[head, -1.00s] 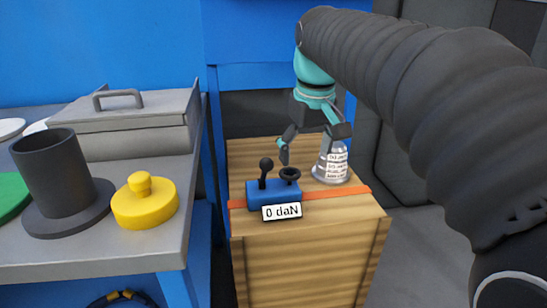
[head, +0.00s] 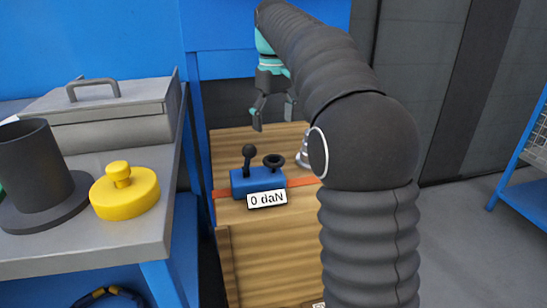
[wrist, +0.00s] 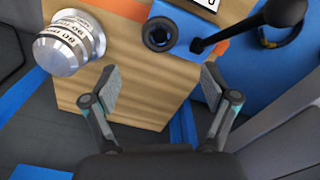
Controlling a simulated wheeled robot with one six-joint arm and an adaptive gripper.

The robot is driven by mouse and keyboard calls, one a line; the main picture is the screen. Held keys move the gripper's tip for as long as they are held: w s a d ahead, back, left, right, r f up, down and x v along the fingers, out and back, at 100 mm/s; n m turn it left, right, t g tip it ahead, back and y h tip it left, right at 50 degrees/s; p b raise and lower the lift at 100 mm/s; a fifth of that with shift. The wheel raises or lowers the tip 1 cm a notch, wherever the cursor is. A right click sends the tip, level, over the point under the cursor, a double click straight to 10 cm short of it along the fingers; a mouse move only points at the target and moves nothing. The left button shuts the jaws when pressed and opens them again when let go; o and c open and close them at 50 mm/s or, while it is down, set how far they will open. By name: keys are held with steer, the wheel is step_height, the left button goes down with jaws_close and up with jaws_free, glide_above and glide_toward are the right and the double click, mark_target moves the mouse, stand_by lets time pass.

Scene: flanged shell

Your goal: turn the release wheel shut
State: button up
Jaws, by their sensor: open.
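The release wheel, a small black ring (head: 274,161), sits on top of a blue block (head: 254,183) beside a black ball-topped lever (head: 249,159). A label on the block reads "0 daN". In the wrist view the wheel (wrist: 160,33) is at the top centre, on the blue block (wrist: 178,47), with the lever (wrist: 277,16) to its right. My gripper (head: 273,113) is open and empty, above and beyond the wheel in the head view. In the wrist view my gripper's two fingers (wrist: 160,84) are spread apart below the wheel, not touching it.
The block is on a wooden crate (head: 275,238) with an orange strap. A silver labelled cylinder (wrist: 70,42) stands on the crate, mostly behind my arm in the head view. A grey table (head: 125,240) at left holds a yellow knobbed disc (head: 125,193), dark cup and metal box.

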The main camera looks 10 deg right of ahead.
mark_target(274, 159)
step_height(274, 159, down, 10)
steer(key=shift+r+b, duration=0.25)
steer(key=shift+b, duration=0.75)
steer(key=c, duration=1.2)
